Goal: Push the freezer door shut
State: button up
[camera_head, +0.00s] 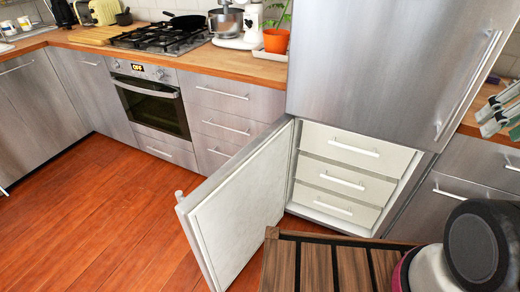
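The freezer door (240,205) is the lower door of the tall steel unit. It stands wide open, swung out toward the left, with its pale inner panel facing right and a handle (180,197) at its outer edge. The open freezer compartment (345,178) shows several white drawers with bar handles, all pushed in. The upper steel door (385,70) above it is shut. My gripper is not in view, and nothing is seen touching the freezer door.
A slatted wooden surface (312,265) stands in front of the freezer, close to the open door's lower right side. A dark rounded form covers the lower right corner. Wooden floor (95,215) is clear left of the door. An oven (152,105) and steel drawers line the back.

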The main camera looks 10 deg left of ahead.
aim_at(224, 221)
jog(key=j+z, duration=0.1)
jog(key=j, duration=0.3)
jog(key=k+j+z, duration=0.1)
jog(key=j, duration=0.35)
jog(key=k+j+z, duration=0.15)
jog(key=j, duration=0.25)
jog(key=j+z, duration=0.1)
jog(key=j, duration=0.3)
jog(key=j+z, duration=0.15)
jog(key=j, duration=0.3)
jog(key=k+j+z, duration=0.1)
jog(key=j, duration=0.35)
jog(key=j+z, duration=0.15)
jog(key=j, duration=0.3)
jog(key=k+j+z, duration=0.1)
jog(key=j, duration=0.35)
jog(key=k+j+z, duration=0.15)
jog(key=j, duration=0.3)
jog(key=k+j+u, duration=0.45)
jog(key=i+l, duration=0.05)
